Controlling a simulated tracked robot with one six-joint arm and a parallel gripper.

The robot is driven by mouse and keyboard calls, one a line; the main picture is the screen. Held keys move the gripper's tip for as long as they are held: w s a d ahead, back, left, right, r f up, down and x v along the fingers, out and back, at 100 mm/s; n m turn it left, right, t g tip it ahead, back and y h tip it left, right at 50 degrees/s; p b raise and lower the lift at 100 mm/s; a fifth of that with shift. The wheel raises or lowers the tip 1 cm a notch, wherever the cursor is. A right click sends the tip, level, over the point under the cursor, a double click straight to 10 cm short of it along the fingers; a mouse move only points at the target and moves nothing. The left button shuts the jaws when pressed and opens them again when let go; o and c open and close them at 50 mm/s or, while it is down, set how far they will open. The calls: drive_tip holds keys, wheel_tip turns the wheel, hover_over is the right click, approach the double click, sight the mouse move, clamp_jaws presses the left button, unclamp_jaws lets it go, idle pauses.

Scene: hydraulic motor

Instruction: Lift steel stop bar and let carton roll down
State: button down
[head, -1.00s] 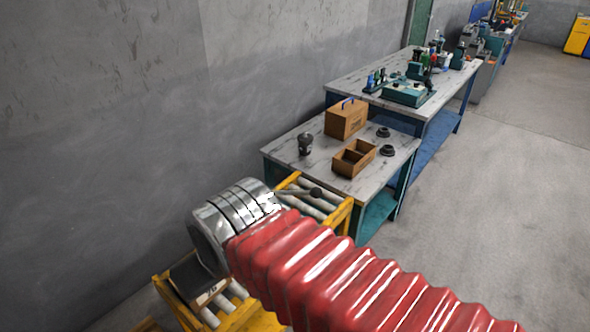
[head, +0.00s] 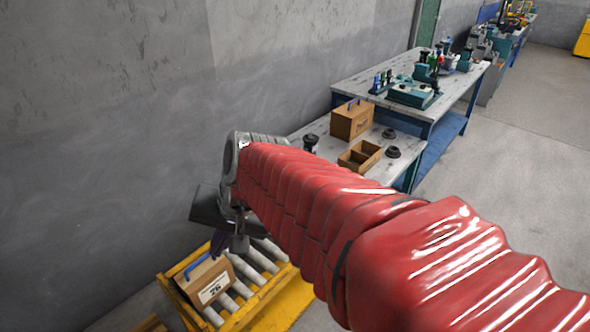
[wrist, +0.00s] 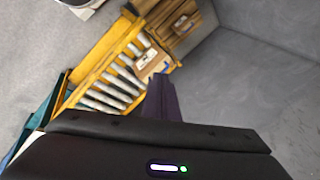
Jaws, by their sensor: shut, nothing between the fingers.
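A brown carton (head: 209,284) with a white label and a blue handle sits on the rollers of a yellow-framed conveyor (head: 262,306). In the wrist view the carton (wrist: 153,64) lies beyond my fingertips, near the conveyor's end. My gripper (head: 222,246) is above and just behind the carton in the head view, pointing down; whether it touches anything is unclear. Its dark purple fingers (wrist: 162,98) are together and empty. I cannot make out the steel stop bar now; my red-sleeved arm covers the upper conveyor.
A grey wall stands close on the left. More brown boxes (wrist: 180,22) lie past the conveyor's end. Floor is clear on the right.

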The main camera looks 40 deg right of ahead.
drive_tip(key=w+d+f+m+t+y, duration=0.15)
drive_tip(key=w+d+m, duration=0.25)
drive_tip(key=d+m, duration=0.4)
drive_tip(key=w+d+f+m+t, duration=0.15)
drive_tip(key=w+d+m, duration=0.35)
drive_tip(key=d, duration=0.6)
drive_tip(key=s+d+f+m+t+h, duration=0.1)
drive_tip(key=s+d+f+m+t, duration=0.1)
drive_tip(key=d+m, duration=0.4)
drive_tip(key=s+d+f+m+t+h, duration=0.1)
drive_tip(key=d+f+m, duration=0.3)
drive_tip(key=d, duration=1.1)
drive_tip(key=s+m, duration=0.1)
drive_tip(key=m, duration=0.2)
drive_tip(key=shift+s+d+f+t, duration=0.15)
drive_tip(key=shift+s+d+t, duration=0.2)
drive_tip(key=shift+t, duration=0.05)
drive_tip(key=shift+w+h, duration=0.1)
drive_tip(key=shift+h, duration=0.15)
drive_tip(key=x, duration=1)
drive_tip(key=shift+a+f, duration=0.1)
drive_tip(key=shift+f, duration=0.05)
drive_tip(key=shift+w+r, duration=1.35)
drive_tip(key=shift+r, duration=0.1)
